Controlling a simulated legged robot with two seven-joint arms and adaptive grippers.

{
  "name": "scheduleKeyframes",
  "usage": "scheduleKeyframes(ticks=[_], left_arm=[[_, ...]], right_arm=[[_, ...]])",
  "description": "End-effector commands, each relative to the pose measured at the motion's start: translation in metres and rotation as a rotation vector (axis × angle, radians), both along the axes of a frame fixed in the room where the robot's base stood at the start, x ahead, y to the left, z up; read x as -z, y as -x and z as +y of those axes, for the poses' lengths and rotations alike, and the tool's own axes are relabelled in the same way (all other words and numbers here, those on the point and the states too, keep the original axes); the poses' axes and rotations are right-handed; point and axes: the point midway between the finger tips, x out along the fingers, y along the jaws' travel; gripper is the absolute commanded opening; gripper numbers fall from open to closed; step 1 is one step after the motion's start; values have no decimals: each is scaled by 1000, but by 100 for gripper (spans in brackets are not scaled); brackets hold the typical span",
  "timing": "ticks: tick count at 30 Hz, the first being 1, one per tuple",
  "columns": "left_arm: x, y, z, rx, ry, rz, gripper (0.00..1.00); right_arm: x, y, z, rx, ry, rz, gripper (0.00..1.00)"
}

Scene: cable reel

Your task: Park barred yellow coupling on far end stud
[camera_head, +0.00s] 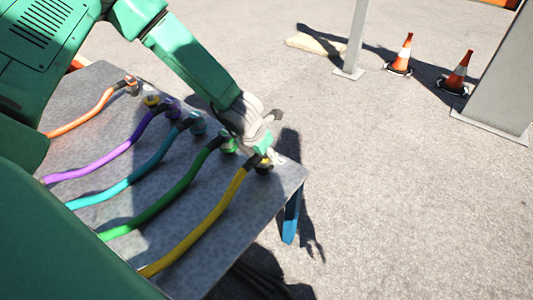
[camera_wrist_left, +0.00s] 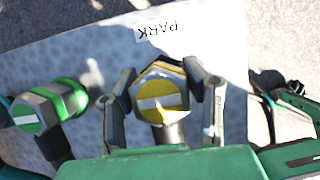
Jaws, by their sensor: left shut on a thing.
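The yellow coupling (camera_wrist_left: 160,95) is a hexagonal collar whose yellow face has a white bar. In the left wrist view it sits between the two fingers of my left gripper (camera_wrist_left: 167,90), which is shut on it. In the head view the gripper (camera_head: 262,142) is at the right end of the row, over the end of the yellow cable (camera_head: 205,228). A "PARK" label (camera_wrist_left: 160,30) lies just beyond the coupling, upside down in the wrist view. I cannot make out the far end stud or whether the coupling touches one. My right gripper is not in view.
A green coupling (camera_wrist_left: 42,113), also barred, stands beside the yellow one. Green (camera_head: 170,195), teal (camera_head: 130,177), purple (camera_head: 105,163) and orange (camera_head: 85,121) cables cross the grey panel (camera_head: 285,180). Traffic cones (camera_head: 402,55) and posts stand farther off on open paving.

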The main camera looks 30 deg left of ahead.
Motion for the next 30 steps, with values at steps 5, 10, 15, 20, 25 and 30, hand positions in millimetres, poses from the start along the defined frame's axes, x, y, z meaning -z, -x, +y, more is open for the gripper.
scheduleKeyframes(ticks=[5,10,15,20,25,30], left_arm=[[-3,-1,0,0,-3,-1,5],[-3,-1,-1,0,-7,-2,5],[-2,-1,-1,1,-3,-1,5],[-1,0,-1,1,-3,-1,5],[2,0,-2,1,-3,-1,5],[4,-1,-3,2,-4,-1,47]], right_arm=[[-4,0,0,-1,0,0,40],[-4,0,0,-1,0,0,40],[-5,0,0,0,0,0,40],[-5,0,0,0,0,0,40],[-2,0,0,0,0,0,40],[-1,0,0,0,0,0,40]])
